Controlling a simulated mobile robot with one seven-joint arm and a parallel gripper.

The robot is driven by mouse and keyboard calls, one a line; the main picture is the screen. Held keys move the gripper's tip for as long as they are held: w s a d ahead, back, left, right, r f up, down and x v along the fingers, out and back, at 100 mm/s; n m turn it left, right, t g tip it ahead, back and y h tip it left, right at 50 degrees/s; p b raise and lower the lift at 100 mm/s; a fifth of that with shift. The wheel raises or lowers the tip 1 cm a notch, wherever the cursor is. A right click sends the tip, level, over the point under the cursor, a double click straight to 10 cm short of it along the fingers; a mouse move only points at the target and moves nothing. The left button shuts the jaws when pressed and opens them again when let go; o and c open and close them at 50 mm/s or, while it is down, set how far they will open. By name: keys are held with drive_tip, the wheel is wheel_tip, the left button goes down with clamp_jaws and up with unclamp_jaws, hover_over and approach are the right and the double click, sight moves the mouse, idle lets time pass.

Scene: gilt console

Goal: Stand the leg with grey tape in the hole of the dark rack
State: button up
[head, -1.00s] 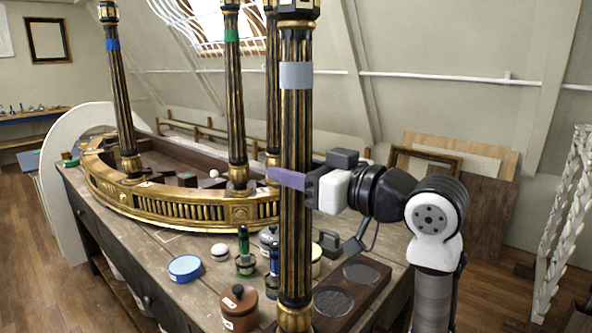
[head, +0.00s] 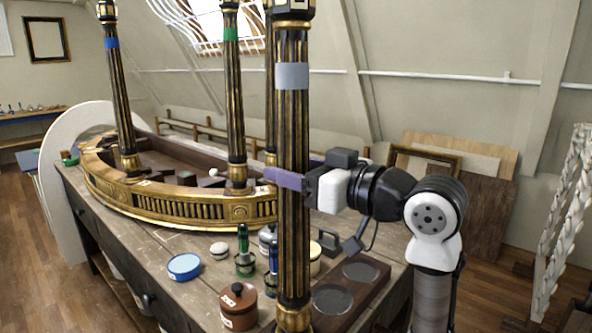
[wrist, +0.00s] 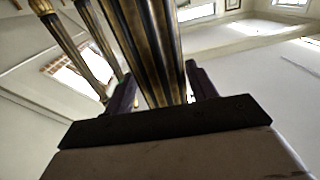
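The leg with grey tape (head: 292,110) is a tall black and gold fluted column, close to upright in the head view. My gripper (head: 290,180) is shut around its shaft below the tape, with purple fingers on either side. In the wrist view the leg (wrist: 155,50) runs between the fingers. The leg's gold foot (head: 294,318) is in front of the left end of the dark rack (head: 350,285). The rack shows two round recesses to the right of the leg. I cannot tell whether the foot touches anything.
A gilt curved console (head: 190,212) with other legs, taped blue (head: 111,43) and green (head: 231,34), stands behind on the bench (head: 165,235). A brown pot (head: 239,305), a blue lid (head: 184,267), a white knob (head: 219,249) and green-topped bottles (head: 245,258) crowd left of the leg.

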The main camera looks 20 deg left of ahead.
drive_tip(key=shift+o, duration=1.3)
drive_tip(key=shift+f, duration=0.15)
drive_tip(key=shift+d, duration=0.1)
